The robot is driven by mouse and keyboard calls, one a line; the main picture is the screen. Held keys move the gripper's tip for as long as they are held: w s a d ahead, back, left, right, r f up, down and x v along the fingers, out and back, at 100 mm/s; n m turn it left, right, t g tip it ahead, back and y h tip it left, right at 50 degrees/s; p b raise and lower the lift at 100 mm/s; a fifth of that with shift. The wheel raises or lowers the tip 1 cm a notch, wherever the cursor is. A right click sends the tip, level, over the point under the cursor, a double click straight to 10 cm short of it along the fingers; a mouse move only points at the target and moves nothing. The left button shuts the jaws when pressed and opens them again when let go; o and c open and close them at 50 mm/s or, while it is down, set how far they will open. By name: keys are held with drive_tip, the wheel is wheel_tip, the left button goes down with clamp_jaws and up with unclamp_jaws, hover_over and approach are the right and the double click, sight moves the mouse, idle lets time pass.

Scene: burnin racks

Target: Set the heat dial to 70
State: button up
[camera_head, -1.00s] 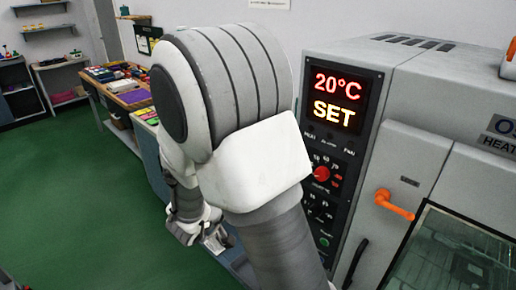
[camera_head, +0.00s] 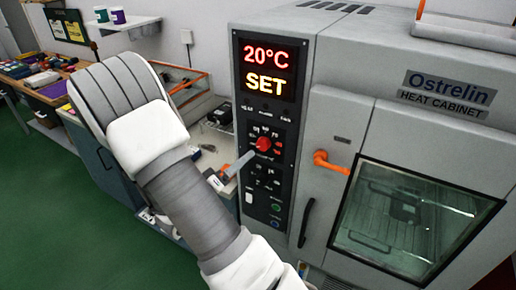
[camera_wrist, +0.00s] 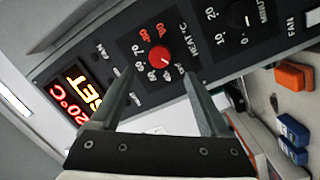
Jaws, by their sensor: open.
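The heat dial (camera_head: 263,143) is a round red knob on the cabinet's dark control panel, ringed by white and red numbers. It also shows in the wrist view (camera_wrist: 159,54), where the 70 mark is left of the knob. My gripper (camera_wrist: 157,76) is open and empty, pointing at the panel. Its two fingers lie to either side of the dial, with the tips just below it in the wrist view. Contact is not visible.
The grey heat cabinet (camera_head: 345,80) has an orange door handle (camera_head: 330,162) right of the panel and a glass window. A second dark dial (camera_wrist: 240,17) sits beside the heat dial. Orange (camera_wrist: 295,76) and blue blocks (camera_wrist: 292,128) lie nearby. Benches stand to the left.

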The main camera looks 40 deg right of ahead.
sight(261, 147)
drive_tip(key=x, duration=0.8)
drive_tip(key=shift+c, duration=0.3)
clamp_jaws()
